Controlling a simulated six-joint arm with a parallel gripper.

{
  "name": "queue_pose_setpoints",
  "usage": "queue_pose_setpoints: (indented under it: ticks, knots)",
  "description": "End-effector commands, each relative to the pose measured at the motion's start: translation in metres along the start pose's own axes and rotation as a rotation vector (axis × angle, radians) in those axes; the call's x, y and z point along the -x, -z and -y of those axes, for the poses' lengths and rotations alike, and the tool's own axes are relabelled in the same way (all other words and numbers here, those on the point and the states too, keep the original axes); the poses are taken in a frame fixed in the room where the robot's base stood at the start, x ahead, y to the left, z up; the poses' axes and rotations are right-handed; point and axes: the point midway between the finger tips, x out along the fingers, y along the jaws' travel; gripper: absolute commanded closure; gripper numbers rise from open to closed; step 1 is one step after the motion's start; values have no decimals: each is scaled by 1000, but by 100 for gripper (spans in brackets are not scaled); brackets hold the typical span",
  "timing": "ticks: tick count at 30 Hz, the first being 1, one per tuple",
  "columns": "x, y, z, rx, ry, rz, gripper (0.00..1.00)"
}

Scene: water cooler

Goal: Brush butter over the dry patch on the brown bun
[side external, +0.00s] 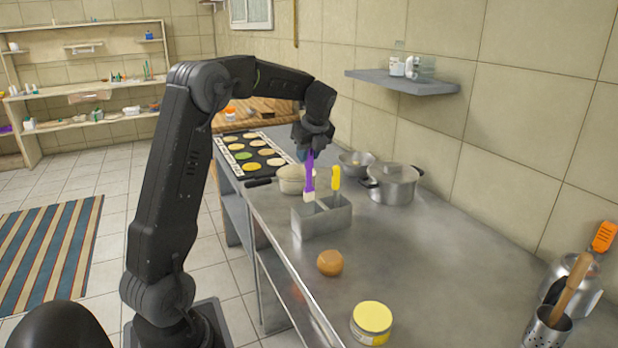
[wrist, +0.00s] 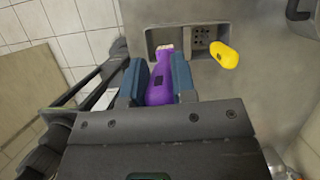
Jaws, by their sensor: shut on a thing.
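My gripper (side external: 308,150) is shut on the purple handle of a brush (side external: 308,176), whose pale bristles point down. The brush also shows in the wrist view (wrist: 160,90) between my two blue-grey fingers (wrist: 158,84). Its tip is at the left compartment of a grey two-part holder (side external: 322,222); I cannot tell how deep it sits. The brown bun (side external: 330,263) lies on the steel counter in front of the holder. No dry patch can be made out on it. An open tub of yellow butter (side external: 372,322) stands nearer the camera, right of the bun.
A yellow-handled tool (side external: 335,180) stands in the holder's other compartment. A utensil cup (side external: 547,326) is at the right. The counter (side external: 440,255) is clear right of the bun.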

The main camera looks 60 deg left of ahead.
Motion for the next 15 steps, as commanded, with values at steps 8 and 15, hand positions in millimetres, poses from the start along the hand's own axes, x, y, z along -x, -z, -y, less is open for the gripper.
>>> queue_pose_setpoints:
  ticks: [8, 15]
  knots:
    - [3, 7, 2, -3, 1, -6, 99]
    - [32, 77, 9, -16, 0, -78, 99]
